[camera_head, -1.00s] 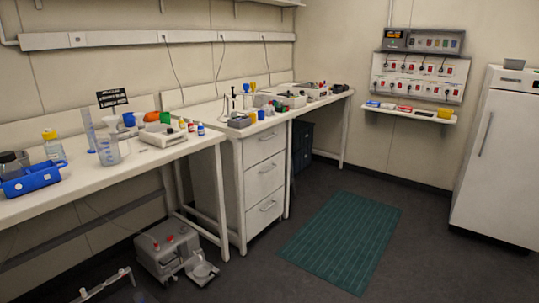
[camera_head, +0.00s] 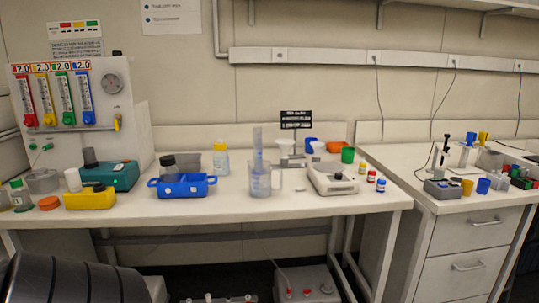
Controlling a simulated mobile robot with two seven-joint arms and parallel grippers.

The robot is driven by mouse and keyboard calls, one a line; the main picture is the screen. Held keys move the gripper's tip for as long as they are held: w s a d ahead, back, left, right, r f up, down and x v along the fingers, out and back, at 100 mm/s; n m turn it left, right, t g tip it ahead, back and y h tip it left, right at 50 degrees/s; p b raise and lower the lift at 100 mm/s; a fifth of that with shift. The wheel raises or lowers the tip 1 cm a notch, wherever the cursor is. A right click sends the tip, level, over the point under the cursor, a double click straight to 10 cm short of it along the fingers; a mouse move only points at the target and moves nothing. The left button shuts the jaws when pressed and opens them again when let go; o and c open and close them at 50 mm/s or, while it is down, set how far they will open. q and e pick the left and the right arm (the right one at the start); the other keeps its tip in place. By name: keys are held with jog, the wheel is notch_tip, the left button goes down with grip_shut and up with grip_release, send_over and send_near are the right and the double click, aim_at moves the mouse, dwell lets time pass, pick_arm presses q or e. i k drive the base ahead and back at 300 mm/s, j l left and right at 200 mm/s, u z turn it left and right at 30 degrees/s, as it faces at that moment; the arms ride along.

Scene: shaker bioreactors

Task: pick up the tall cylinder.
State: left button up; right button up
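The tall cylinder (camera_head: 258,143) is a slim, clear bluish graduated cylinder standing upright on the white bench (camera_head: 330,205), near its middle. A clear beaker with a handle (camera_head: 262,183) stands in front of it and hides its lower part. I cannot tell whether the two touch. Neither of my grippers is in view.
A blue tray (camera_head: 182,188) stands left of the beaker, and a white balance-like device (camera_head: 331,178) stands to the right. White funnels (camera_head: 285,147) and a black sign (camera_head: 296,119) are behind. A strip of bench front is clear. A black ribbed object (camera_head: 75,282) is low at left.

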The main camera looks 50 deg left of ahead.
aim_at(257, 130)
jog(key=i+l+u, duration=0.15)
jog(key=i+u, duration=0.25)
jog(key=i+l+u, duration=0.4)
jog(key=i, duration=0.2)
